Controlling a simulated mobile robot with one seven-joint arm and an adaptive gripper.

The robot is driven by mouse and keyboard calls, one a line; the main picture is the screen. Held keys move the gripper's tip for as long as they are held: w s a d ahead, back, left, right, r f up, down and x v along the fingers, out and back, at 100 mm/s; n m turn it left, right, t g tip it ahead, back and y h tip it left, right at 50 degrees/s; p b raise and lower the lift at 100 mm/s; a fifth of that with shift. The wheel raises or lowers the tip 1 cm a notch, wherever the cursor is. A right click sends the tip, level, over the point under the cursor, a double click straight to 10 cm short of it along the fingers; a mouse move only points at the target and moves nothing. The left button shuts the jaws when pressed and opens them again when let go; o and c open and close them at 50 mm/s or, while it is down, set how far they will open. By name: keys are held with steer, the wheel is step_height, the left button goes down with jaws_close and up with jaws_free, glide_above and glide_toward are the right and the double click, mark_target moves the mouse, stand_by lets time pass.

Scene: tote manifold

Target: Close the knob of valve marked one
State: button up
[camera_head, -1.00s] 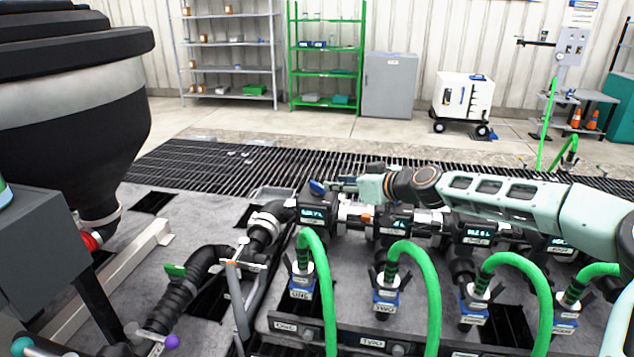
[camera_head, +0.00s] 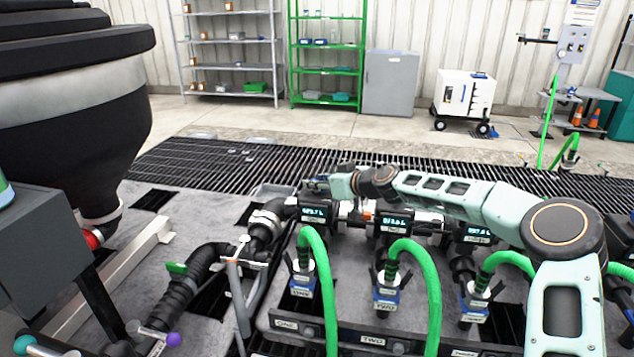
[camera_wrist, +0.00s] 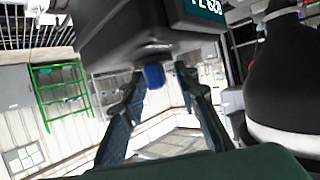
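The valve unit marked one (camera_head: 313,212) is the leftmost box on the manifold, with a lit display, in the head view. A blue knob (camera_wrist: 153,76) sticks out from the underside of a dark box in the wrist view. My gripper (camera_wrist: 160,74) is open, with its two fingers on either side of the knob and small gaps seeming to show beside it. In the head view my gripper (camera_head: 312,184) is at the top back of the unit marked one and hides most of the knob there.
Units marked two (camera_head: 394,222) and further ones stand to the right, with my arm stretched above them. Green hoses (camera_head: 420,270) arch in front. A large black hopper (camera_head: 70,150) stands at left. Floor grating (camera_head: 215,165) lies behind.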

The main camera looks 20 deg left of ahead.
jaws_close()
